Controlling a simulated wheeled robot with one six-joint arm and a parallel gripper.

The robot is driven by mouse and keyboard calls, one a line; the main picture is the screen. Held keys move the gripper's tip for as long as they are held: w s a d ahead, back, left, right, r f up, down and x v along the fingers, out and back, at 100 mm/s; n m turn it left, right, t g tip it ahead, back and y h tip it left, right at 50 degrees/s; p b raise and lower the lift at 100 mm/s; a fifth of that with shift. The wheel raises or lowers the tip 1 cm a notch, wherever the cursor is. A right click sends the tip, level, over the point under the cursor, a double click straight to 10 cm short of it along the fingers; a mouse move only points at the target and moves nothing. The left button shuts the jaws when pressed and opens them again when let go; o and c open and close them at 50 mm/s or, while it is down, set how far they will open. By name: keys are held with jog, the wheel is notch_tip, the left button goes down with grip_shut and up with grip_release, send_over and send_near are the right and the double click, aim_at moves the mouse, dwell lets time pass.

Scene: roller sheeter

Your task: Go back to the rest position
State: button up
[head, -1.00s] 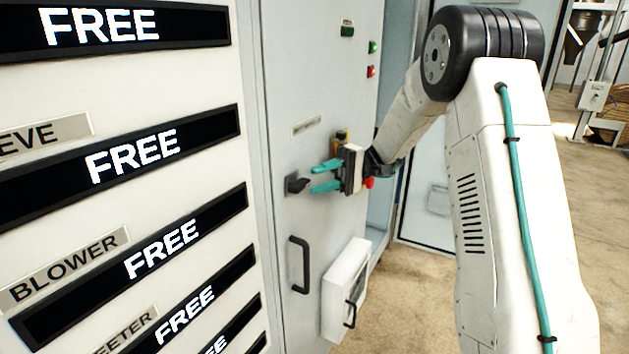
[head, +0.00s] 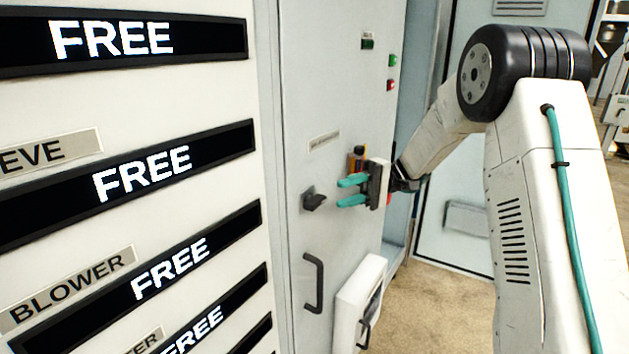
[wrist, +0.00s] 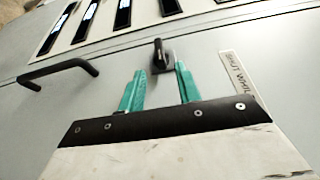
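My gripper (head: 352,191) has two teal fingers and is in front of the grey cabinet door (head: 345,85). The fingers are apart with nothing between them, so it is open. A black rotary switch (head: 313,199) on the door lies just left of the fingertips in the head view. In the wrist view, the switch (wrist: 161,56) sits just beyond the fingertips (wrist: 158,72), between their lines, with a visible gap. My gripper partly covers an orange and black device (head: 357,157) on the door.
A black door handle (head: 313,283) and a white box (head: 357,300) are below the switch. Green (head: 392,60) and red (head: 391,85) buttons are at the upper right. A panel of FREE displays (head: 155,178) stands left. Open floor (head: 450,312) shows at lower right.

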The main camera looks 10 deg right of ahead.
jog(key=s+f+m+h, duration=0.5)
jog(key=s+h, duration=0.2)
jog(key=s, duration=0.4)
jog(key=s+d+r+t+h, duration=0.1)
jog(key=s+t+h, duration=0.1)
jog(key=s, duration=0.5)
jog(key=s+d+r+t+h, duration=0.1)
jog(key=s+r+t+h, duration=0.1)
jog(key=s, duration=0.5)
jog(key=s+d+r+n+t+h, duration=0.1)
jog(key=s+r+t+h, duration=0.1)
jog(key=s+h, duration=0.4)
jog(key=shift+s+t, duration=0.7)
jog(key=shift+c, duration=0.2)
